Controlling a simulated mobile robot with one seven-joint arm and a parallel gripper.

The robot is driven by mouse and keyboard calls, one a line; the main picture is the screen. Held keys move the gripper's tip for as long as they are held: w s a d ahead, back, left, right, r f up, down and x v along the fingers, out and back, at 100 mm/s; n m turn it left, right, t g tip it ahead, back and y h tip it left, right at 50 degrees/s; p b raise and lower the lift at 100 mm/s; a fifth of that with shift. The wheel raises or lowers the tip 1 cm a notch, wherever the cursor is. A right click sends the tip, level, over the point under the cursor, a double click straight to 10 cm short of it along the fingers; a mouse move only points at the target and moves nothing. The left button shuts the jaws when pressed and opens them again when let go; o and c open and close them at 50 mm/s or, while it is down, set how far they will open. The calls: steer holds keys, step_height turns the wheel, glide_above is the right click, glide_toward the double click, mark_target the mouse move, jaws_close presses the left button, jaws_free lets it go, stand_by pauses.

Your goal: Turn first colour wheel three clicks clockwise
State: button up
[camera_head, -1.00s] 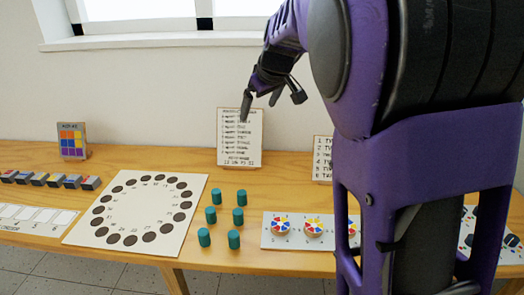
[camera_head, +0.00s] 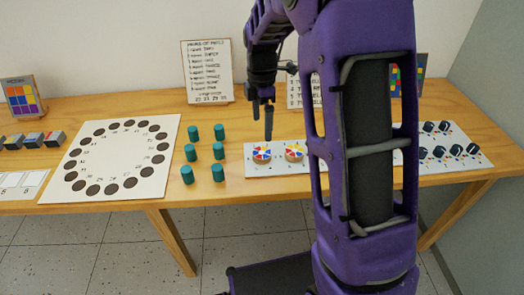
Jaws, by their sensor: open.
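The first colour wheel (camera_head: 261,153) is a small round disc with coloured sectors, at the left end of a pale board (camera_head: 251,170) on the wooden table. A second colour wheel (camera_head: 294,152) sits just right of it. The rest of the board is hidden behind my purple arm. My gripper (camera_head: 262,120) points down with its fingers apart and empty. It appears just above and behind the first wheel in the picture, not visibly touching it. The exact gap between gripper and wheel cannot be told.
Several teal cylinders (camera_head: 218,150) stand left of the board. A white panel (camera_head: 160,130) with a ring of dark holes lies further left. A list card (camera_head: 207,72) stands behind. A board with dark knobs (camera_head: 480,157) lies at the right.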

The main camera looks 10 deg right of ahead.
mark_target(262, 152)
step_height(262, 152, down, 10)
steer(key=shift+f+b, duration=0.25)
steer(key=shift+b, duration=0.45)
steer(key=c, duration=1.3)
steer(key=shift+c, duration=0.2)
steer(key=shift+m, duration=0.3)
